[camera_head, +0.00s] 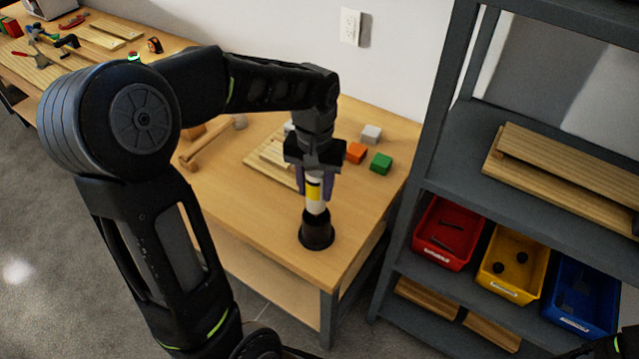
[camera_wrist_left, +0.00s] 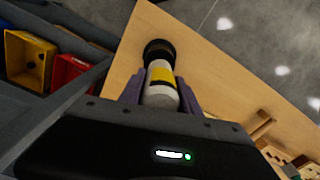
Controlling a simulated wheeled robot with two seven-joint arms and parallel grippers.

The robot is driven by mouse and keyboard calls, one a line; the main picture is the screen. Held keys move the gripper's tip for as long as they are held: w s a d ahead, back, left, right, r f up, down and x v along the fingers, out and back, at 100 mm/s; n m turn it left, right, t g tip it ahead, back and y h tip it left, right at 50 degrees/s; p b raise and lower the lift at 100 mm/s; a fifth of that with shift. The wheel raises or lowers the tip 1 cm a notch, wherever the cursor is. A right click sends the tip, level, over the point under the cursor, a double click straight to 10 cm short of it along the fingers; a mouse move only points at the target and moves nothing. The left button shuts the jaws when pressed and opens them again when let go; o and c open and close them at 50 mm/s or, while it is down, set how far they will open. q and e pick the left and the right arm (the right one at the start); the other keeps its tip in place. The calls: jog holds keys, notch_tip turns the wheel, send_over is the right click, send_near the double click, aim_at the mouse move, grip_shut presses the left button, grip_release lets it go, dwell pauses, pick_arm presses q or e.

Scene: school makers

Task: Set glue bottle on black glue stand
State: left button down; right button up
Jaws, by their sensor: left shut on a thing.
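The glue bottle (camera_head: 314,197) is white with a yellow and dark label. It is upright in the head view, and it also shows in the left wrist view (camera_wrist_left: 161,88). My left gripper (camera_head: 315,184) is shut on its upper part, with a purple finger on each side. The black glue stand (camera_head: 317,231) is on the wooden table near its front right corner. The bottle's lower end is at the stand's top opening; I cannot tell whether it rests in it. The stand shows beyond the bottle in the left wrist view (camera_wrist_left: 158,50). A dark piece of my right arm shows at the lower right; its fingers are out of view.
Green (camera_head: 381,163), orange (camera_head: 356,153) and grey (camera_head: 371,134) blocks lie behind the gripper. Wooden slats (camera_head: 268,158) lie to its left. A grey shelf (camera_head: 453,147) with red, yellow and blue bins stands close on the right. The table front is clear.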

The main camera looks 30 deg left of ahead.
aim_at(315, 172)
pick_arm(q)
jog(key=shift+f, duration=0.1)
jog(key=shift+f+b, duration=2.25)
jog(key=shift+f, duration=0.55)
jog(key=shift+f+b, duration=0.45)
jog(key=shift+f, duration=0.15)
jog(key=c, duration=1.1)
grip_release()
jog(key=shift+c, duration=0.2)
jog(key=shift+r, duration=0.1)
notch_tip(315, 172, up, 11)
jog(key=p, duration=0.8)
jog(key=shift+p, duration=0.3)
